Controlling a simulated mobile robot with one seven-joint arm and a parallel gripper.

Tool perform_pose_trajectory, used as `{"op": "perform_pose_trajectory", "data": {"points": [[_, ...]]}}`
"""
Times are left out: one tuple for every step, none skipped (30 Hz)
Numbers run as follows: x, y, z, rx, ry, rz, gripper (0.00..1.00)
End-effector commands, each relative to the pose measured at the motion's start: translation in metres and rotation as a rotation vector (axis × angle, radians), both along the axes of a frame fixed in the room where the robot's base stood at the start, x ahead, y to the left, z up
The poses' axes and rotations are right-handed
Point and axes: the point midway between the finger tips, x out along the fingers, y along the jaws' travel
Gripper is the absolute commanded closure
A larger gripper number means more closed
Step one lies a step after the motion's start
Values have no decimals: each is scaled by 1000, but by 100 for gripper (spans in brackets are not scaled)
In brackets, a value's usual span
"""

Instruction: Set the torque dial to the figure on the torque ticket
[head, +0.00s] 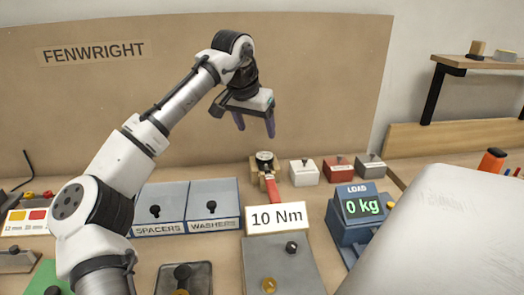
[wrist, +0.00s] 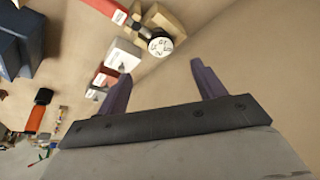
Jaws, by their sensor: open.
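The torque dial (head: 264,157) is a small round black and white dial beside a wooden block, above a red handle (head: 271,190). In the wrist view the dial (wrist: 160,46) shows a white face with dark marks, too small to read surely. The torque ticket (head: 277,218) is a white card reading "10 Nm", standing in front of the red handle. My gripper (head: 255,127) is open and empty, in the air above the dial and apart from it. In the wrist view the dial lies beyond the gap between my fingers (wrist: 160,72).
White, red and grey boxes (head: 337,168) stand right of the dial. Blue bins (head: 187,190) labelled SPACERS and WASHERS stand to the left. A blue scale (head: 358,208) reads 0 kg. A brown backboard (head: 330,80) rises behind. A large pale shape fills the lower right.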

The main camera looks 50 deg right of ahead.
Motion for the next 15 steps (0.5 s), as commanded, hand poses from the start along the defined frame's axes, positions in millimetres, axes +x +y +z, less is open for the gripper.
{"op": "perform_pose_trajectory", "data": {"points": [[1,-4,-10,2,0,0,31],[2,-6,-16,3,1,0,31],[2,-9,-25,2,1,0,31],[3,-12,-31,2,0,0,31],[4,-14,-37,1,1,0,31],[4,-18,-45,1,0,0,31],[5,-20,-50,1,0,0,31],[5,-22,-55,0,0,0,31],[6,-25,-62,0,0,0,31],[6,-27,-67,-1,0,0,31],[7,-29,-71,-1,0,0,31],[7,-31,-77,-1,0,0,31],[8,-33,-80,-2,0,0,31],[8,-34,-83,-1,-1,-1,31],[8,-36,-87,-2,-1,-1,31]]}}
